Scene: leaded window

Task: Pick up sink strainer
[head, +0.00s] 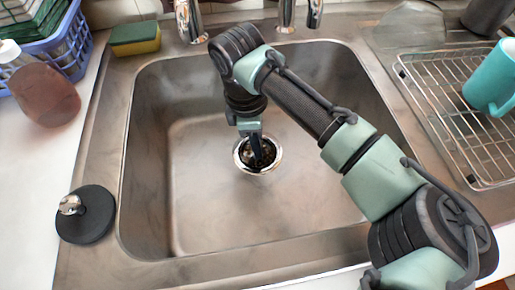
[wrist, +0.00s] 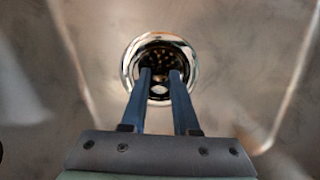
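The sink strainer is a dark perforated basket with a shiny centre, seated in the round metal drain (head: 272,163) at the bottom of the sink. In the wrist view the strainer (wrist: 168,55) shows dark with small light holes, inside the drain's bright ring (wrist: 128,67). My gripper (head: 257,158) points down at the drain, and its blue fingers partly hide the strainer in the head view. In the wrist view my gripper (wrist: 160,73) is open, with a gap between the fingers. A small shiny knob (wrist: 159,89) shows between them; I cannot tell whether they touch it.
The steel sink (head: 200,205) is otherwise empty, and its walls surround my gripper. A black disc with a chrome knob (head: 90,222) lies at the left edge. A sponge (head: 135,40), soap bottle (head: 42,95) and faucet (head: 190,20) stand around it. A rack with a teal mug (head: 490,80) is right.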

